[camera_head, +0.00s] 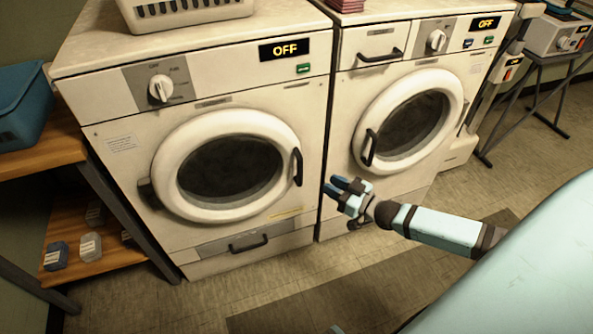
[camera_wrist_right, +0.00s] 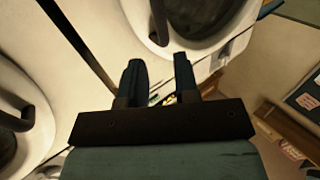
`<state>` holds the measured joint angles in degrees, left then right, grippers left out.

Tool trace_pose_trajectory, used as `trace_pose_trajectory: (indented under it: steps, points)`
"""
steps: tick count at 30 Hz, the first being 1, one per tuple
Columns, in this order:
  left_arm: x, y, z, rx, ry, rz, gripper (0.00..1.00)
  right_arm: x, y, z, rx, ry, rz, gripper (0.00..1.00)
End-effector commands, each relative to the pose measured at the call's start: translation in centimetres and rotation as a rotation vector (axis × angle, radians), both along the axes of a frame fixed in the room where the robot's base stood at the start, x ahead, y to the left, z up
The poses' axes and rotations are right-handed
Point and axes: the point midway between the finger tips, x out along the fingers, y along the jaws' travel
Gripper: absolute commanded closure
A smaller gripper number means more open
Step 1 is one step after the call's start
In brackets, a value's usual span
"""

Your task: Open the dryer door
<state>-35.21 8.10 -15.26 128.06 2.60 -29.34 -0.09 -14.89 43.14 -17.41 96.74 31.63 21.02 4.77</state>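The left machine (camera_head: 120,105) has no top drawer and looks like the dryer; its display reads OFF. Its round white door (camera_head: 170,150) with dark glass is shut. The door's dark handle (camera_head: 298,167) is on the right side of the ring. It also shows at the left of the right wrist view, as a dark handle (camera_wrist_right: 18,112). My left gripper is not in view.
The right machine (camera_head: 340,130) has a top drawer, a shut door (camera_head: 455,90) and a handle (camera_head: 368,147) on the door's left. A wooden shelf (camera_head: 60,160) with a blue bin (camera_head: 22,105) stands at the left. Open floor (camera_head: 200,300) lies in front.

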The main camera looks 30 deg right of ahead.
Motion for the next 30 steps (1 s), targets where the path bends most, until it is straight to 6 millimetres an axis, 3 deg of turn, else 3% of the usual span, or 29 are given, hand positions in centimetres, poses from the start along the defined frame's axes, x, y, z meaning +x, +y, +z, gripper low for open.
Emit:
trace_pose_trajectory:
  steps: [9, 15, 29, 30]
  points:
    - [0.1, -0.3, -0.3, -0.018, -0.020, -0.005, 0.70, 6.5, 2.4, -0.1, 0.001, -0.004, 0.000, 0.71]
    - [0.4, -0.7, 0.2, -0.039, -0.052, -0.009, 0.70, 9.3, 3.4, -0.1, 0.000, -0.001, 0.000, 0.71]
    - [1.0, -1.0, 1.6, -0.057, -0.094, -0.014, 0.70, 10.4, 3.9, 0.0, 0.000, 0.001, 0.000, 0.71]
    - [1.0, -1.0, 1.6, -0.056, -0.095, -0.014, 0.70, 10.4, 3.9, 0.0, 0.000, 0.001, 0.000, 0.80]
